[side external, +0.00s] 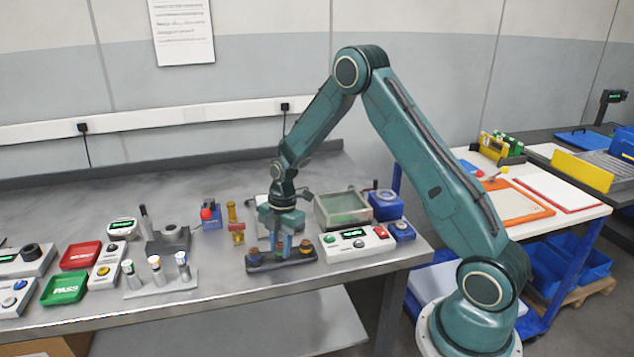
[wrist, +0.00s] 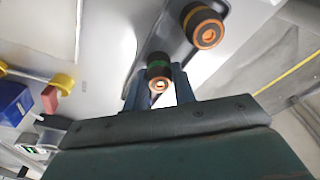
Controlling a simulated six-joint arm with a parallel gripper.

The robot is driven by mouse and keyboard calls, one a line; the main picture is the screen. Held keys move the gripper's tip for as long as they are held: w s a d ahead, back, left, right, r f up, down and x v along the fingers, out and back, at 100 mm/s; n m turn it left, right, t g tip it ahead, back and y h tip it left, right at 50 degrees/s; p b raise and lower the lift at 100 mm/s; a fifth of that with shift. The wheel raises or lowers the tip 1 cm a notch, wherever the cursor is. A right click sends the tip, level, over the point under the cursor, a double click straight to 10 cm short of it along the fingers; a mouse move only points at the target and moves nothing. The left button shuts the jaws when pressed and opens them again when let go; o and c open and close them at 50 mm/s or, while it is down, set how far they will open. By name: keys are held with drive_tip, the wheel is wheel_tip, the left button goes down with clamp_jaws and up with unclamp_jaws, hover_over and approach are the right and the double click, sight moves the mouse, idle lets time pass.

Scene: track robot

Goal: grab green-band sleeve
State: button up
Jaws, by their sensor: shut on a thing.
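The green-band sleeve (wrist: 158,70) is dark with a green band and an orange end ring. In the wrist view it sits between the two fingers of my gripper (wrist: 160,92), which is shut on it. In the side view my gripper (side external: 282,244) points down at the middle of a dark rack (side external: 268,267) and largely hides the held sleeve. I cannot tell whether the sleeve is still seated in the rack. Another dark sleeve with orange rings (wrist: 203,26) stands apart in the wrist view. In the side view sleeves stand at the rack's left (side external: 253,254) and right (side external: 305,247) ends.
A control box (side external: 357,241) with a display stands close to the rack's right, with a clear-lidded bin (side external: 342,209) behind. A holder with several white-bodied pieces (side external: 160,283) is farther left, near the bench's front edge.

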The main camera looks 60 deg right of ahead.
sight(281, 243)
wheel_tip(281, 243, up, 20)
idle(0.9)
drive_tip(key=shift+d, duration=0.1)
idle(0.4)
